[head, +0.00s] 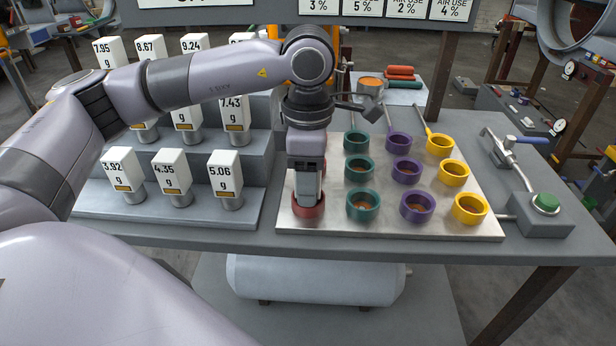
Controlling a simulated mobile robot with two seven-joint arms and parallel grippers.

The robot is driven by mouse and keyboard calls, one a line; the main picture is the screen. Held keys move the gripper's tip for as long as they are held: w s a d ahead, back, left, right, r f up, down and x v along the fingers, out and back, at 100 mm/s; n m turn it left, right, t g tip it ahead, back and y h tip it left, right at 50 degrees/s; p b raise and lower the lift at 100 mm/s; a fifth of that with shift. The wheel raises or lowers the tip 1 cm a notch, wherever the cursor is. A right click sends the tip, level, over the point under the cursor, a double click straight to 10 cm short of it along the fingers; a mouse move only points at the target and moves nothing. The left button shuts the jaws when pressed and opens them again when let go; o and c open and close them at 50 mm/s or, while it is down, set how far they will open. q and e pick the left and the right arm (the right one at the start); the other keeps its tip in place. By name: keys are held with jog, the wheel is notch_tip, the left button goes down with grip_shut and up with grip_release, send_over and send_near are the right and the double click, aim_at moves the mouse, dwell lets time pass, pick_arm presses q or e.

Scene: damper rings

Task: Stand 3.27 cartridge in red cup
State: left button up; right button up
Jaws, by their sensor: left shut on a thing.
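My left gripper (307,190) points straight down over the red cup (309,212) at the front left corner of the metal tray. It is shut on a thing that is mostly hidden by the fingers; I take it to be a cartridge. I cannot read a 3.27 label anywhere. The lower end of the fingers and the held thing is at the cup's mouth; I cannot tell whether it touches the cup's bottom. Any red cups behind are hidden by my gripper. My right gripper is not in view.
Green (363,205), purple (417,206) and yellow (470,209) cups stand in rows on the metal tray (375,230).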

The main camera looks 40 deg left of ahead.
pick_arm(q)
jog(key=shift+f, duration=0.3)
dwell(0.4)
jog(key=o, duration=1.2)
jog(key=shift+r, duration=3.6)
jog(key=shift+r, duration=0.1)
